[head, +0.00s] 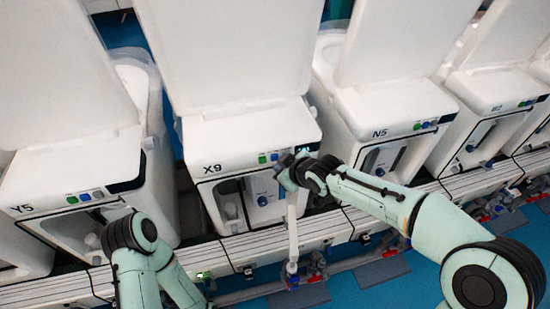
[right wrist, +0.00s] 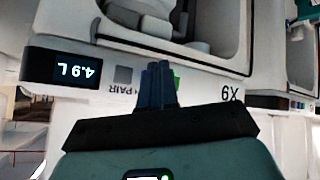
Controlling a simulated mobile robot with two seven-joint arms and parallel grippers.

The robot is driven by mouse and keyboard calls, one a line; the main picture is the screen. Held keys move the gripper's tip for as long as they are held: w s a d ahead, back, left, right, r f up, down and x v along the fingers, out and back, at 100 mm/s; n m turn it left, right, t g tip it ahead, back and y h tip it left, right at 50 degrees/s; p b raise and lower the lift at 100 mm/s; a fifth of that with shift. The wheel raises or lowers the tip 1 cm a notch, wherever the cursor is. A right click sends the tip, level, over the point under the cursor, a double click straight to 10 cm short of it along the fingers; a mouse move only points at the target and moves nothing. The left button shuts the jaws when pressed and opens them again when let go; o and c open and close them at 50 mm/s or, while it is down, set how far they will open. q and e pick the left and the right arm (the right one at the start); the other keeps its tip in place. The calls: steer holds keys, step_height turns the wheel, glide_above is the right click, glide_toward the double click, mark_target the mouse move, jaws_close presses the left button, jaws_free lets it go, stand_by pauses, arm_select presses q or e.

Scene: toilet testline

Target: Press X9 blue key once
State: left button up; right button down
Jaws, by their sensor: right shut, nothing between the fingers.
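The X9 unit (head: 240,135) is a white toilet-shaped machine in the middle of the head view. Its front panel has a green key (head: 262,158), a blue key (head: 274,156) and a lit display (head: 303,149). My right gripper (head: 288,165) is shut and empty, right at this panel. In the right wrist view, its dark fingertips (right wrist: 157,85) lie over the panel between a grey key (right wrist: 123,75) and the green key (right wrist: 176,82). They hide the blue key there. I cannot tell whether they touch it. My left gripper is out of view; only its arm shows.
Similar units Y5 (head: 95,185) and N5 (head: 385,115) stand on either side of X9, each with its own keys. A white rail (head: 270,240) runs along the front. Valves and pipes (head: 305,272) lie below it. X9's display (right wrist: 75,70) reads 4.9 L.

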steer(key=shift+w, duration=0.15)
steer(key=shift+w+a, duration=0.15)
steer(key=shift+w, duration=0.1)
steer(key=shift+w+a, duration=0.1)
steer(key=shift+w, duration=0.3)
stand_by(0.9)
steer(key=shift+s, duration=0.1)
steer(key=shift+s+d, duration=0.25)
steer(key=shift+s, duration=0.45)
steer(key=shift+s+b, duration=0.1)
steer(key=shift+b, duration=0.25)
